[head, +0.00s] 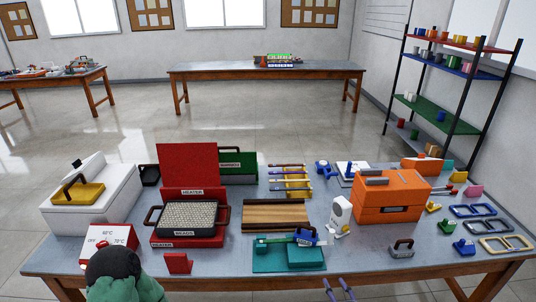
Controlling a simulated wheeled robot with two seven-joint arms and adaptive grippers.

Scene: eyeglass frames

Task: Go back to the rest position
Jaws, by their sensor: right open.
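My right gripper (338,290) shows at the bottom edge, just in front of the table's front edge. Its two purple fingertips are apart with nothing between them. My left gripper's fingers do not show.
A red heater (188,165) with a tray of beads (188,216) stands left of centre. A teal fixture (275,260) is near the front edge. An orange box (390,213), a white box (115,205) and a wooden block (276,214) stand around. A shelf (435,112) stands behind right.

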